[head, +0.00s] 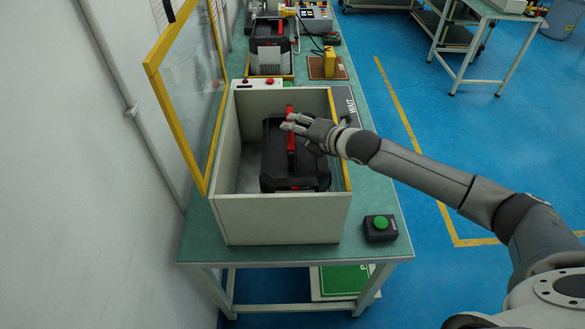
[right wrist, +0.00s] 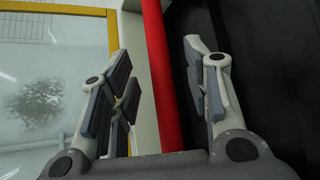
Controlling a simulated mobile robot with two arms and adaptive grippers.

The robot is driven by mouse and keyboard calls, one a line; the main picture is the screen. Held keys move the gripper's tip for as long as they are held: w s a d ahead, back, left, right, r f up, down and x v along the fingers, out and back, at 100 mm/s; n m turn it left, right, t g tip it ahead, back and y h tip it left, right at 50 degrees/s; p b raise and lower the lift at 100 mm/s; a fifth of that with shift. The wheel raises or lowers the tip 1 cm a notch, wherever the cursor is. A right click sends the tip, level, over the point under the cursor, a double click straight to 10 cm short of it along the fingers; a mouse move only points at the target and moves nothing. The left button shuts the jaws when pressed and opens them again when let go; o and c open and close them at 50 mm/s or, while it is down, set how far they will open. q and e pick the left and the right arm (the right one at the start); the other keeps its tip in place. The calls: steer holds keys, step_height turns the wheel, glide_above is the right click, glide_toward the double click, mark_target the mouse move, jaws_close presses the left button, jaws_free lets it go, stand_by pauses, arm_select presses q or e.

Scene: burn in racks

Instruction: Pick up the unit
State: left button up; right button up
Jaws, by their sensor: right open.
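The unit is a black box (head: 274,165) with a red handle (head: 290,142) along its top. It sits inside an open-topped white enclosure (head: 283,218) on the green bench. My right gripper (head: 291,121) reaches in from the right, over the far part of the red handle. In the right wrist view my right gripper (right wrist: 160,70) is open. The red handle (right wrist: 165,80) runs between its two fingers in that picture, with a visible gap on each side. How deep the handle lies between the fingers is hard to tell. My left gripper is not in view.
A yellow-framed clear lid (head: 188,90) stands raised at the enclosure's left. A green button box (head: 380,228) sits at the bench's front right. A second black unit (head: 268,32) stands farther back. Blue floor lies open to the right.

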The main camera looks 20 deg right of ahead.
steer(key=shift+p+x, duration=0.3)
steer(key=shift+x, duration=0.8)
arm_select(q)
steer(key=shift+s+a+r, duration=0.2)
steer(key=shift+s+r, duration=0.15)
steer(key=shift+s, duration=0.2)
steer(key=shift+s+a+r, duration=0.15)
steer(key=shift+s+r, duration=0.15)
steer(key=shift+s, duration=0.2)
arm_select(e)
steer(key=shift+w+a+f, duration=0.25)
steer(key=shift+w, duration=0.3)
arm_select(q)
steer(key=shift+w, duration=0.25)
arm_select(e)
jaws_close()
